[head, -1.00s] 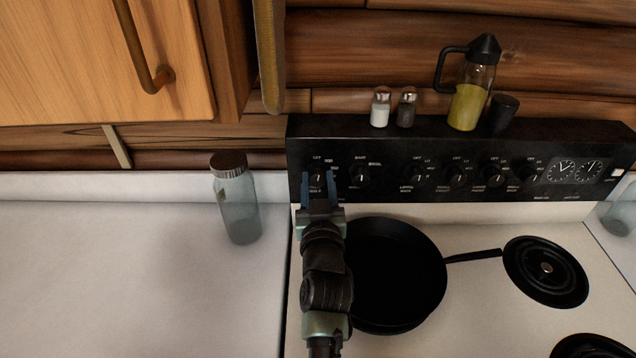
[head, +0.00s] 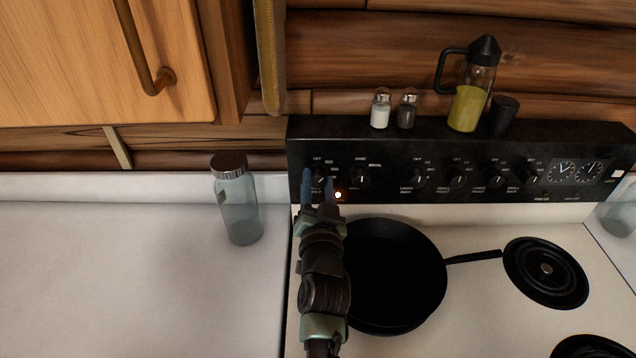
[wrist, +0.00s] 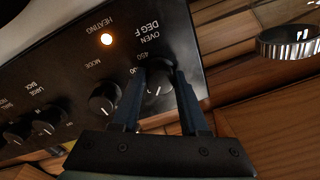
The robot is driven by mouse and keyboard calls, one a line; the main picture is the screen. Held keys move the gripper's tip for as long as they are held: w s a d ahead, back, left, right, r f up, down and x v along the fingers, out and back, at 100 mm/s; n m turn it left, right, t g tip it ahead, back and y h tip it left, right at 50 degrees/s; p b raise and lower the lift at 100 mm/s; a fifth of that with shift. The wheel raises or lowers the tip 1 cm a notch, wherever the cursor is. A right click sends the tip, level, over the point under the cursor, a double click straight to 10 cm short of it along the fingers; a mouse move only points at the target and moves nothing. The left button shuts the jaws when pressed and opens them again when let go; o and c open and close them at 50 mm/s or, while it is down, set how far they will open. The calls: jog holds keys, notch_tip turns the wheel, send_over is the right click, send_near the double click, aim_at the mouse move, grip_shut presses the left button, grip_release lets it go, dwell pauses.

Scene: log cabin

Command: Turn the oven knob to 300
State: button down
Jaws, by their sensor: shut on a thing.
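The oven knob (head: 319,180) is a small black dial at the left end of the black control panel (head: 390,150). My gripper (head: 318,177) is shut on it, with one blue finger on each side. In the wrist view the knob (wrist: 158,89) sits between the two fingers (wrist: 160,73), under the lettering OVEN DEG F. The number 450 shows there; the other numbers are partly hidden by a finger, so the exact setting cannot be read. An orange heating light (head: 338,195) glows beside the knob.
The mode knob (wrist: 104,98) is close beside my gripper. A black frying pan (head: 395,275) lies on the stove below my arm. A glass jar (head: 238,205) stands on the left counter. Shakers (head: 380,108) and an oil bottle (head: 470,95) stand on the panel top.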

jog(key=shift+f, duration=0.1)
jog(key=shift+c, duration=2.1)
grip_release()
jog(key=shift+s, duration=0.1)
jog(key=s, duration=1.3)
jog(key=shift+d, duration=0.25)
jog(key=shift+f, duration=0.15)
